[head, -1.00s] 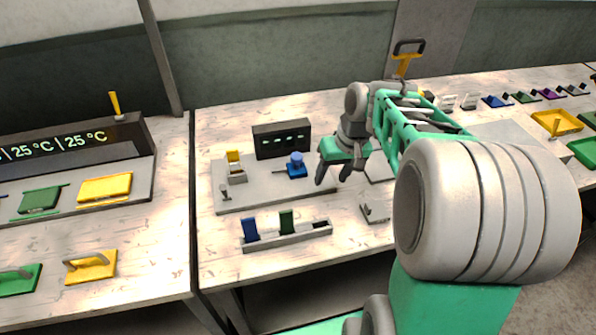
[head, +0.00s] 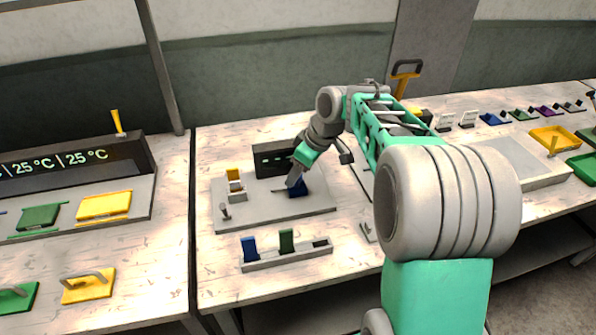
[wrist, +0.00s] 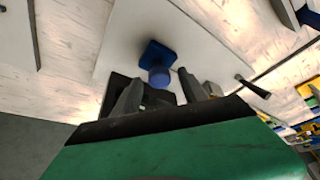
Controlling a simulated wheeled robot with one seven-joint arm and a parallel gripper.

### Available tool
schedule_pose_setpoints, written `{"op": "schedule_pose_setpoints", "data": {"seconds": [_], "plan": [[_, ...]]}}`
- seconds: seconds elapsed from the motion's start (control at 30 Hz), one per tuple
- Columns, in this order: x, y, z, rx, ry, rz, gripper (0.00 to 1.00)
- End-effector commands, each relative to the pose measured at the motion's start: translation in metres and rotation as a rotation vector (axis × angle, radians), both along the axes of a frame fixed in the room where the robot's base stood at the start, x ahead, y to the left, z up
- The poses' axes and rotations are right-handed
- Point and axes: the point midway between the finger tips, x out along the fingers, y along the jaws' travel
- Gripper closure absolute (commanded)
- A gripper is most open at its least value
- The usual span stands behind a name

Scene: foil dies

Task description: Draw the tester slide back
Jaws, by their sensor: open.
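The tester is a light grey plate (head: 250,208) with a dark display box (head: 272,160) along its back edge. The blue slide (head: 296,192) sits on this plate in front of the box; its knob is hidden behind my gripper in the head view. In the wrist view the slide's square blue base (wrist: 157,52) and round knob (wrist: 159,77) show. My gripper (head: 296,180) is open above the slide. In the wrist view its two fingers (wrist: 160,92) stand either side of the knob, and I cannot tell whether they touch it.
In front lies a grey rack (head: 288,252) with a blue (head: 249,247) and a green piece (head: 286,241). Bare table lies left of the plate.

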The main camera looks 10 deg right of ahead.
Motion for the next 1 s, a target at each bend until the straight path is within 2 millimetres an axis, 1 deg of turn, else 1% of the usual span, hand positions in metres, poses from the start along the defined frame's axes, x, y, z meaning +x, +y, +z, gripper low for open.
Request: {"op": "schedule_pose_setpoints", "data": {"seconds": [0.13, 0.17, 0.77, 1.0], "plan": [[-0.0001, -0.0001, 0.0002, 0.000, 0.000, 0.000, 0.49], [-0.0001, -0.0001, 0.0002, 0.000, 0.000, 0.000, 0.51], [0.0000, 0.0000, 0.0006, 0.000, 0.000, -0.001, 1.00], [-0.0001, 0.0000, 0.0007, 0.000, 0.000, 0.000, 1.00]]}}
